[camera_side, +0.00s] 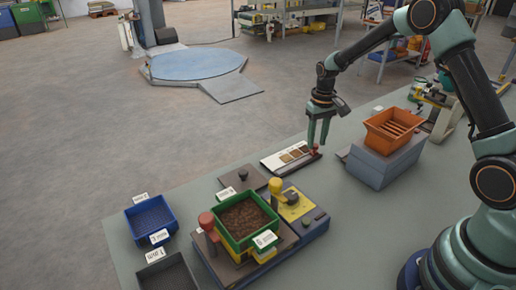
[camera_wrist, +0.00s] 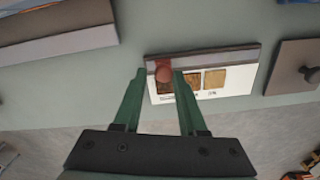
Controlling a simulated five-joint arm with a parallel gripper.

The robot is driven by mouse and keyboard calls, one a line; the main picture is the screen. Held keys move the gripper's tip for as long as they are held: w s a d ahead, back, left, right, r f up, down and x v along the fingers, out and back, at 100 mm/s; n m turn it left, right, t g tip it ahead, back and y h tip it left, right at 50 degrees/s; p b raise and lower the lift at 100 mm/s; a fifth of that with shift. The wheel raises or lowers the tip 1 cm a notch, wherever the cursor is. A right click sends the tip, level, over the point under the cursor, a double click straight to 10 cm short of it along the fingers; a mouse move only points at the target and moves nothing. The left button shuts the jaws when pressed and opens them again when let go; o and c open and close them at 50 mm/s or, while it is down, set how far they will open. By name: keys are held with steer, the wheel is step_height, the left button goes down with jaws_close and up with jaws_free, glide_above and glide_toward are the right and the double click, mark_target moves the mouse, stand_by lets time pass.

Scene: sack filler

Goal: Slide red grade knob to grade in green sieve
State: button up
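The red grade knob (camera_wrist: 165,74) sits on a dark slide track (camera_wrist: 215,60) along a white card with brown sample squares (camera_wrist: 214,80). It is at the track's left end in the wrist view, and at the right end in the side view (camera_side: 315,149). My gripper (camera_wrist: 160,73) is open, its green fingers on either side of the knob. The knob is close to the right finger, with a gap to the left one; contact is unclear. The green sieve (camera_side: 219,224) holds brown coarse material and stands on the machine, left of my gripper (camera_side: 318,144) in the side view.
An orange slotted bin (camera_side: 393,131) stands on a grey-blue block (camera_side: 382,165) to the right. A yellow knob (camera_side: 275,185) and a red-topped post (camera_side: 206,222) flank the sieve. A blue bin (camera_side: 151,218) and a dark tray (camera_side: 167,274) are at left. The bench in front is clear.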

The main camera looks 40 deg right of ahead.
mark_target(316, 145)
steer(key=shift+o, duration=0.9)
step_height(316, 145, up, 12)
steer(key=shift+r, duration=0.15)
steer(key=s+a+r+n+t, duration=0.1)
steer(key=s+a+r+t, duration=0.2)
steer(key=s+a+r, duration=0.45)
steer(key=s+a+n+t, duration=0.1)
steer(key=s+a+t, duration=0.1)
steer(key=s, duration=0.9)
steer(key=shift+a+r+n+t, duration=0.3)
steer(key=shift+a+r, duration=0.1)
steer(key=shift+a, duration=0.35)
